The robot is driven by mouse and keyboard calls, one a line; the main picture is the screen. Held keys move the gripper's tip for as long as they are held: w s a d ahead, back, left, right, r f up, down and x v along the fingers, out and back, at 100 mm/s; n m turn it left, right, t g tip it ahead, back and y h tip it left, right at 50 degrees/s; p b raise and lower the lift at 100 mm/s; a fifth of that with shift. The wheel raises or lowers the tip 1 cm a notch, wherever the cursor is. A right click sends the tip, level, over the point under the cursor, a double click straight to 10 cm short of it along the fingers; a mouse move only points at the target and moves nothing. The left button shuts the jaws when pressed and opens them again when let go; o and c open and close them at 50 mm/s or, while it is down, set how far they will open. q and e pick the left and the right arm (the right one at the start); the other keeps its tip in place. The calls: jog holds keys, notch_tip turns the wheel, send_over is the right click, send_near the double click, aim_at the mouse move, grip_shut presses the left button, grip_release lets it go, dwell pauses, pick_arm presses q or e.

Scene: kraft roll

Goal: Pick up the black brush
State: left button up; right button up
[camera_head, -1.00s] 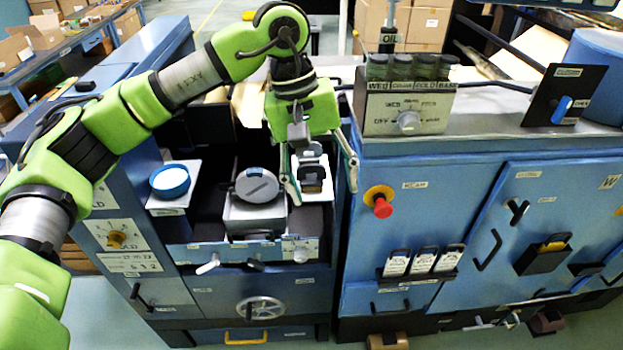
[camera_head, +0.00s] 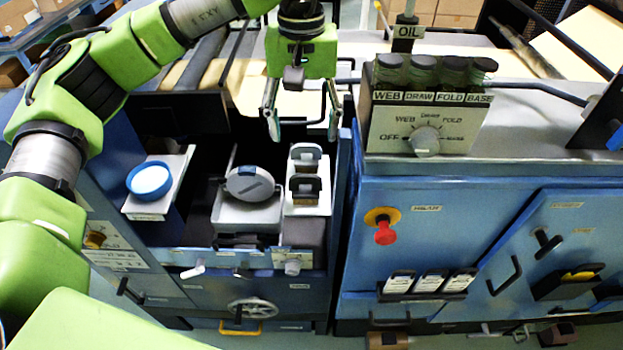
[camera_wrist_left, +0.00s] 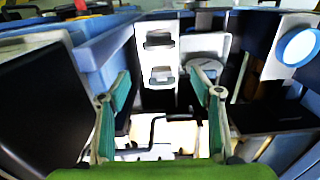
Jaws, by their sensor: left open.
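I cannot tell for sure which is the black brush. Both also show in the left wrist view, one at the top (camera_wrist_left: 159,40) and one below it (camera_wrist_left: 161,75). My left gripper (camera_head: 303,132) is open and empty, fingers pointing down, above and behind the holder. In the left wrist view its fingers (camera_wrist_left: 160,95) are apart with nothing between them. My right gripper is not in view.
Left of the holder are a grey round-topped unit (camera_head: 250,184) and a blue-rimmed white dish (camera_head: 149,181) on a plate. A blue cabinet (camera_head: 450,215) with a red button (camera_head: 384,232) stands close on the right. A box of jars (camera_head: 425,105) sits on top.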

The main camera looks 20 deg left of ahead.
pick_arm(q)
jog(key=p, duration=0.2)
send_over(305, 178)
jog(key=f, duration=0.6)
jog(key=shift+w+a+f, duration=0.2)
jog(key=shift+a+f, duration=0.1)
jog(key=shift+f, duration=0.05)
jog(key=shift+w+f, duration=0.1)
jog(key=shift+f, duration=0.15)
jog(key=f+p, duration=0.3)
jog(key=f, duration=0.1)
jog(key=shift+s+d+p, duration=0.3)
jog(key=shift+s+p, duration=0.05)
jog(key=shift+p, duration=0.05)
jog(key=shift+w+f, duration=0.1)
jog(key=shift+f, duration=0.5)
jog(key=c, duration=1.2)
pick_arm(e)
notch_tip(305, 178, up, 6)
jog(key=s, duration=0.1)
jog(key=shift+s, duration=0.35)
